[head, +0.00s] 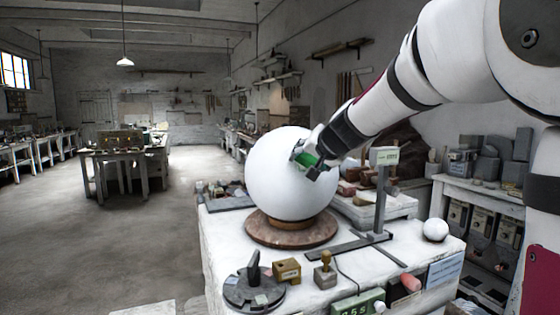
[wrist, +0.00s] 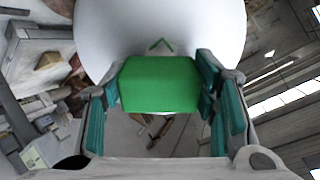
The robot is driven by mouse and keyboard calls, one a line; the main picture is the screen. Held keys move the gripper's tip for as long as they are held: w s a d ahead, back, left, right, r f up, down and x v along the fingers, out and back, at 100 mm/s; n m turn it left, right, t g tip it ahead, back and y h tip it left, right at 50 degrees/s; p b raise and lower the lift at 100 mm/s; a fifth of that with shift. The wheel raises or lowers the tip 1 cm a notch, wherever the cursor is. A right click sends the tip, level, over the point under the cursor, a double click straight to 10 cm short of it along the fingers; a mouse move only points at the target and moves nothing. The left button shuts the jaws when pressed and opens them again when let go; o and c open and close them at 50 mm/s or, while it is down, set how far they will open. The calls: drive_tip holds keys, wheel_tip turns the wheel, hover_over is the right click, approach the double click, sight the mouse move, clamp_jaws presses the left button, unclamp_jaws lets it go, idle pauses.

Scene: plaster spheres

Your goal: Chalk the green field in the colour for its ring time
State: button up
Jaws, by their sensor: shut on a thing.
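A large white plaster sphere (head: 280,185) rests on a round brown turntable (head: 268,235) on the bench. My gripper (head: 308,160) is at the sphere's upper right side. It is shut on a green block (head: 306,159), which looks like the chalk. In the wrist view, the green block (wrist: 160,84) sits between the teal finger pads of my gripper (wrist: 160,95). A small green angled line (wrist: 160,43) shows on the sphere (wrist: 110,30) just beyond the block. I cannot tell if the block touches the sphere. I cannot make out a whole green field.
The floor at left is clear.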

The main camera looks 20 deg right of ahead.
drive_tip(key=shift+w+f, duration=0.1)
drive_tip(key=shift+w, duration=0.2)
drive_tip(key=shift+a+r+p, duration=0.3)
drive_tip(key=shift+r+p, duration=0.05)
drive_tip(key=shift+p, duration=0.25)
drive_tip(key=shift+w, duration=0.1)
drive_tip(key=shift+a, duration=0.15)
drive_tip(key=shift+w+a+r+p, duration=0.15)
drive_tip(key=shift+a+r+p, duration=0.05)
drive_tip(key=shift+p, duration=0.45)
drive_tip(key=shift+w, duration=0.1)
drive_tip(key=shift+d+f+b, duration=0.1)
drive_tip(key=shift+f+b, duration=0.05)
drive_tip(key=shift+b, duration=0.2)
